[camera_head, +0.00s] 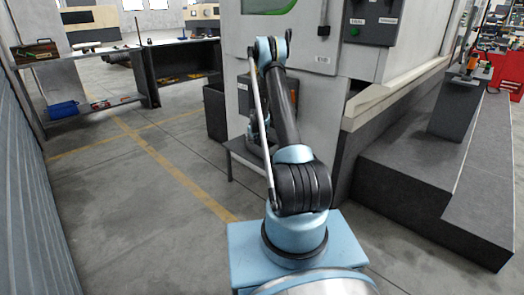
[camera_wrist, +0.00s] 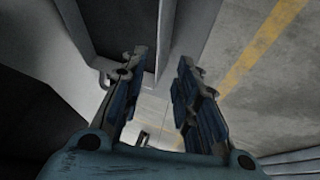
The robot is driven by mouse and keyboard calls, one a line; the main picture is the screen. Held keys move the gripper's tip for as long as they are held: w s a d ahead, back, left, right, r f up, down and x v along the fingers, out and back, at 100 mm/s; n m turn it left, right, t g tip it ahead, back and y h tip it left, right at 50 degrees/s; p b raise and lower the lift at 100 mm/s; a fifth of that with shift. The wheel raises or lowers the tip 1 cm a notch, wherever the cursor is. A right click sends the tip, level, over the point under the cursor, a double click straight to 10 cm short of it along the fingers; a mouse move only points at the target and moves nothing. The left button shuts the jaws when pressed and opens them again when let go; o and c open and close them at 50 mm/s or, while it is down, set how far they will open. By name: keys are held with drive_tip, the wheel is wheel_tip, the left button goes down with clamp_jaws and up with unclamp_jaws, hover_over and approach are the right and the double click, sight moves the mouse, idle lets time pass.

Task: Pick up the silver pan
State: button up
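I cannot make out a silver pan in either view. My gripper (camera_wrist: 160,65) fills the lower part of the wrist view. Its two dark fingers stand apart with a gap between them, and nothing is held there. Through the gap I see pale grey surfaces and floor. In the head view my arm reaches forward to the front of a large machine, and my gripper is mostly hidden behind the arm's links.
A large grey-white machine (camera_head: 300,45) stands close ahead. A small low dark table (camera_head: 242,153) is partly behind my arm. A dark step (camera_head: 440,180) is at the right. A shelf with a blue bin (camera_head: 62,109) stands at the left. The floor at centre left is clear.

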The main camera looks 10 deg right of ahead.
drive_tip(key=x, duration=0.4)
drive_tip(key=shift+d+f, duration=0.2)
drive_tip(key=shift+d, duration=0.05)
drive_tip(key=shift+f, duration=0.25)
idle(0.5)
drive_tip(key=shift+c, duration=0.6)
